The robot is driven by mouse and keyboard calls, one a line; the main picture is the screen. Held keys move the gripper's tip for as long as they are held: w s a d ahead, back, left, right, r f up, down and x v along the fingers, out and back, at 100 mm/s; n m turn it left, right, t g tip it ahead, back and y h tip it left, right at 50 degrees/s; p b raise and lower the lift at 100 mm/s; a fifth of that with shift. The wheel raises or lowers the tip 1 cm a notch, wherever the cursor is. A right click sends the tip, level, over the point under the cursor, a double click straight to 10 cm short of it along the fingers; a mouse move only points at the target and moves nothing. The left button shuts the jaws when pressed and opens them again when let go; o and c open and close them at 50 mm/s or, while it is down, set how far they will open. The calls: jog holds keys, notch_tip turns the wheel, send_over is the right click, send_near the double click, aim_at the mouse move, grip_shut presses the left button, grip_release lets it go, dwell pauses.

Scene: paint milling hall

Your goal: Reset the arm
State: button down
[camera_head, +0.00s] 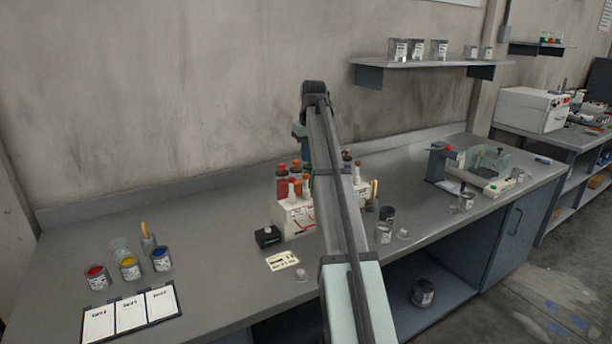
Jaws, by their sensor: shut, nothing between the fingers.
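My arm (340,210) rises from the bottom middle to a dark joint at the top, in front of the wall and bench. A small blue-grey part of mine shows just left of the arm below that joint. My gripper's fingers cannot be made out; the arm hides what lies behind it. The grey workbench (215,240) runs across the view below the arm.
A white rack (293,221) of colored bottles stands behind the arm, partly hidden. Paint cans (130,268) and a three-panel sheet (131,314) are at left. A clear-covered device (487,165) is at right. A wall shelf (420,64) holds cans. The bench's back left is clear.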

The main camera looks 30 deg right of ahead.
jog(key=shift+r, duration=0.8)
